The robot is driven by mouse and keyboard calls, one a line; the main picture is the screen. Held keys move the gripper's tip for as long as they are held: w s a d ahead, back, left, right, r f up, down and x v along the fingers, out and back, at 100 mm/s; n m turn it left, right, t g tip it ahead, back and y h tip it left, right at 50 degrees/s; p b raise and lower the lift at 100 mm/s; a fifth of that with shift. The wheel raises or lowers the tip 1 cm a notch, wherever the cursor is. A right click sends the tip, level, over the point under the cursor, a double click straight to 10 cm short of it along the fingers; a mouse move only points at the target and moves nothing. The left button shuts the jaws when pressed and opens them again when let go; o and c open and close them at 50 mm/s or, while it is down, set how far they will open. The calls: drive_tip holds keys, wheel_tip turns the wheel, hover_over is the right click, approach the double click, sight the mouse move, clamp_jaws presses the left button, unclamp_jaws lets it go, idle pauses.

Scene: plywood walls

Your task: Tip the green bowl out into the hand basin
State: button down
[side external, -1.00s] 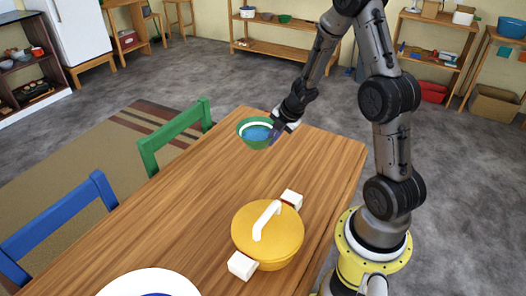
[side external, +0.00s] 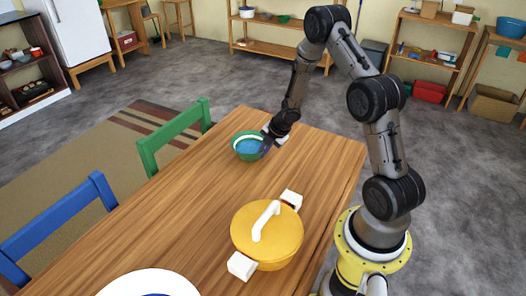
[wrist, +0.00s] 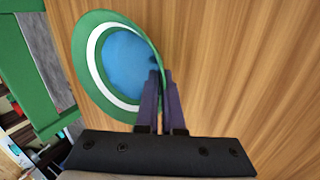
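The green bowl (side external: 236,153) is near the far end of the wooden table; I cannot tell whether it touches the tabletop. It has a white band inside and a blue middle, which may be its contents. In the wrist view the bowl (wrist: 97,22) fills the upper left. My gripper (side external: 265,146) is at the bowl's right side. In the wrist view its purple fingers (wrist: 161,78) are pinched over the rim, one inside and one outside. A white round vessel with blue inside (side external: 130,281), perhaps the hand basin, is cut off at the bottom edge.
A yellow lidded pot (side external: 264,236) with white handles stands on the table (side external: 185,215) between the bowl and the white vessel. A green chair (side external: 172,137) and a blue chair (side external: 55,220) line the left side. The table's middle is clear.

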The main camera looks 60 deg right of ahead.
drive_tip(key=c, duration=1.5)
unclamp_jaws()
drive_tip(key=shift+f, duration=0.15)
drive_tip(key=o, duration=0.5)
drive_tip(key=shift+c, duration=0.2)
drive_tip(key=s+a+r+m+t+h, duration=0.1)
drive_tip(key=s+r+m+h, duration=0.15)
drive_tip(key=r, duration=0.75)
drive_tip(key=s+a+r+m+h, duration=0.1)
drive_tip(key=s+a+r+m, duration=0.2)
drive_tip(key=r, duration=0.7)
drive_tip(key=s+r+m+t+h, duration=0.1)
drive_tip(key=s+r+m+h, duration=0.3)
drive_tip(key=r, duration=0.7)
drive_tip(key=s+a+m+g+y, duration=0.1)
drive_tip(key=s+a+m+y, duration=0.6)
drive_tip(key=s+a, duration=0.8)
drive_tip(key=a+f+m, duration=0.1)
drive_tip(key=a, duration=0.1)
drive_tip(key=shift+s+a+g+y, duration=0.3)
drive_tip(key=shift+s+a+y, duration=0.05)
drive_tip(key=shift+a, duration=0.05)
